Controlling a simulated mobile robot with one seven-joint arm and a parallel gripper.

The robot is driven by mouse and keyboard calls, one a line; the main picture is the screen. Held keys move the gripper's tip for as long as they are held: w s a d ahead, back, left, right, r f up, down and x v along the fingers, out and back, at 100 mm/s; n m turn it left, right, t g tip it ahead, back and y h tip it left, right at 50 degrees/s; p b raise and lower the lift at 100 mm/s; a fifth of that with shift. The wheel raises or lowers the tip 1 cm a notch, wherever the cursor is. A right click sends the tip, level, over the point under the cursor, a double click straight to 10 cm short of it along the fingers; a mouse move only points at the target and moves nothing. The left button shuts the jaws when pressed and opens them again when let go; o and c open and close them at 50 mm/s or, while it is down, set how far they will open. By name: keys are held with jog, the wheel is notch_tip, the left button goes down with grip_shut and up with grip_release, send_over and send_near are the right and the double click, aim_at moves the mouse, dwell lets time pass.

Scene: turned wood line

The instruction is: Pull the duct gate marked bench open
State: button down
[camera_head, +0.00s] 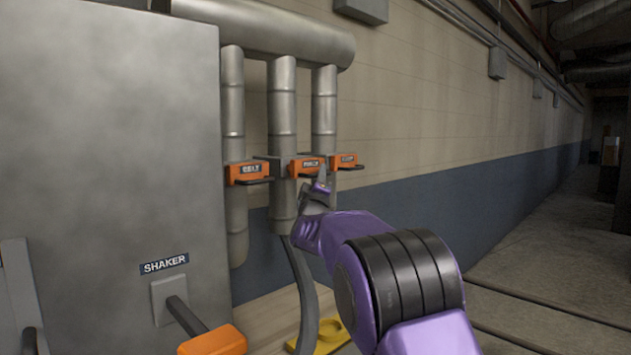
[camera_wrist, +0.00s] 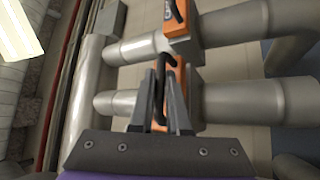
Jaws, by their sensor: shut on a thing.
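Three duct gates with orange slides sit on three vertical grey ducts. The left gate (camera_head: 248,172) reads BELT. The labels on the middle gate (camera_head: 304,167) and right gate (camera_head: 346,160) are too small to read surely. The middle orange slide stands to the right of its duct, with a dark grey gate body bare at its left. My gripper (camera_head: 321,182) is at the middle gate's right end. In the wrist view, my gripper (camera_wrist: 160,92) is shut on the dark handle of the nearer gate (camera_wrist: 183,82); its fingers lie on either side of it.
A large grey cabinet (camera_head: 105,130) fills the left, with a SHAKER label and an orange-ended lever (camera_head: 212,342). A thick horizontal duct (camera_head: 262,28) runs above the gates. A yellow piece (camera_head: 330,335) lies below. The floor at the right is open.

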jog(key=s+d+b, duration=0.3)
jog(key=s+d, duration=0.1)
jog(key=d, duration=0.1)
jog(key=shift+s+b, duration=0.3)
jog(key=shift+s, duration=0.05)
jog(key=shift+f, duration=0.1)
jog(key=c, duration=1.2)
grip_release()
jog(key=shift+s+d, duration=0.1)
jog(key=shift+s, duration=0.05)
jog(key=shift+o, duration=0.2)
jog(key=b+v, duration=0.1)
jog(key=v, duration=1.6)
jog(key=shift+s+b, duration=0.25)
jog(key=shift+b, duration=0.1)
